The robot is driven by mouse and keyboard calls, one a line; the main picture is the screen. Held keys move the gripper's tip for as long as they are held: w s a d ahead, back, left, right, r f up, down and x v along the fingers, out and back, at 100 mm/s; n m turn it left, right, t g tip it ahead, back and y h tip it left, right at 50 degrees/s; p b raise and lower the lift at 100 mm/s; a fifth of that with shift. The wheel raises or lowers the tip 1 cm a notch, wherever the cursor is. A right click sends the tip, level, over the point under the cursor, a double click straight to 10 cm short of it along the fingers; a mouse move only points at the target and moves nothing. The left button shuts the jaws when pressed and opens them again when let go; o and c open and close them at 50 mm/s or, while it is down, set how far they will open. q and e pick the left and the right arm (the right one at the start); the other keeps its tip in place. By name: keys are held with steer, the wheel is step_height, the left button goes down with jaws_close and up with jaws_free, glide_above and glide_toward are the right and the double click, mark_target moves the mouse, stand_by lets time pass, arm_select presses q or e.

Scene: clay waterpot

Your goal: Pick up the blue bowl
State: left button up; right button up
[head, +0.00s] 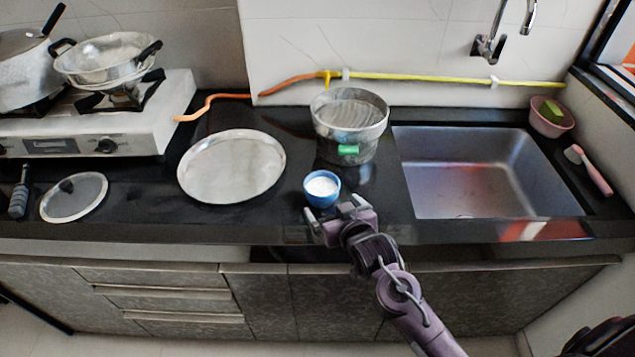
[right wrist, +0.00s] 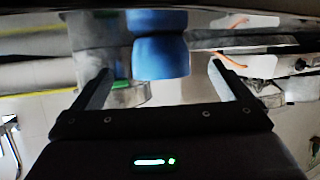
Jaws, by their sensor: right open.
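The small blue bowl (head: 322,189) stands upright on the black counter, with something white inside it. My right gripper (head: 333,208) is at the counter's front edge, just in front of the bowl, with its fingers pointing toward it. In the right wrist view the blue bowl (right wrist: 161,58) shows beyond and between the two open fingers of the right gripper (right wrist: 160,75). The fingers are apart and hold nothing. I cannot tell whether they touch the bowl. My left gripper is not in view.
A metal pot (head: 349,125) with a green item on its front stands behind the bowl. A round metal plate (head: 232,167) lies to the left. The sink (head: 470,175) is to the right. A stove (head: 150,118) with pans stands at far left.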

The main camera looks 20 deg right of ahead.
mark_target(327, 201)
steer(key=x, duration=0.2)
steer(key=shift+w+p, duration=0.3)
steer(key=shift+w, duration=0.15)
steer(key=x, duration=0.3)
steer(key=shift+s+f, duration=0.15)
steer(key=shift+f, duration=0.1)
steer(key=shift+w+f, duration=0.25)
steer(key=shift+w, duration=0.25)
steer(key=shift+s, duration=0.1)
steer(key=shift+r, duration=0.1)
steer(key=shift+c, duration=0.7)
steer(key=c, duration=0.5)
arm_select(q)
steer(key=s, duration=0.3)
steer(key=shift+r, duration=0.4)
arm_select(e)
steer(key=c, duration=0.5)
